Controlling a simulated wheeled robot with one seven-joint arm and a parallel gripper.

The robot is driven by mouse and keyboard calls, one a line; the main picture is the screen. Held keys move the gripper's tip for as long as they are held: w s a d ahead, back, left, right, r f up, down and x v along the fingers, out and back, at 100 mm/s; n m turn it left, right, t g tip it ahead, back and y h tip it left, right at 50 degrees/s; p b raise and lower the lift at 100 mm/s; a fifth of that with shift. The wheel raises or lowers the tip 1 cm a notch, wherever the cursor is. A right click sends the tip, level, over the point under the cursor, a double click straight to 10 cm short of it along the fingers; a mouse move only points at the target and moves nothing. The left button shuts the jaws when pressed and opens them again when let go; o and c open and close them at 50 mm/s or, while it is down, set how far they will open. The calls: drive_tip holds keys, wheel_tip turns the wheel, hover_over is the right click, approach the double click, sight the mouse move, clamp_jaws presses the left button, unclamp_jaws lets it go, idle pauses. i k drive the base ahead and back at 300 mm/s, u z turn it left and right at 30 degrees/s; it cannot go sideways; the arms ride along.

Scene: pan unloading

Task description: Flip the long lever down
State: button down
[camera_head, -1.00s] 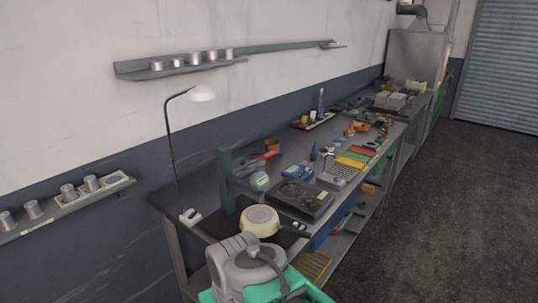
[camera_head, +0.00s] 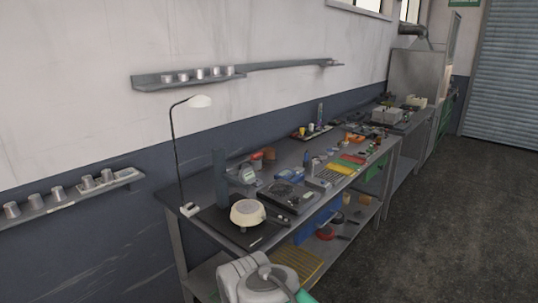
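I cannot make out a long lever for certain in this view. On the near end of the workbench (camera_head: 202,187) a dark upright stand (camera_head: 220,168) rises, with a small grey gauge-like part (camera_head: 247,175) beside it. A red-orange handle-like part (camera_head: 257,157) shows behind; its shape is too small to tell. A cream round pan-like thing (camera_head: 247,212) sits on a dark mat in front of the stand. Part of my grey arm shows at the bottom edge, apart from the bench things. My gripper is out of view.
A desk lamp (camera_head: 199,102) stands at the bench's left end. A flat dark device (camera_head: 288,197) and coloured trays (camera_head: 341,168) lie along the bench. Wall shelves (camera_head: 187,79) hold several metal cups. The lower shelf holds a yellow grate (camera_head: 297,263). The floor (camera_head: 430,220) at right is clear.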

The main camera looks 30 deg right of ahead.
sight(253, 156)
drive_tip(key=z, duration=0.4)
drive_tip(key=i, duration=1.25)
drive_tip(key=u, duration=0.4)
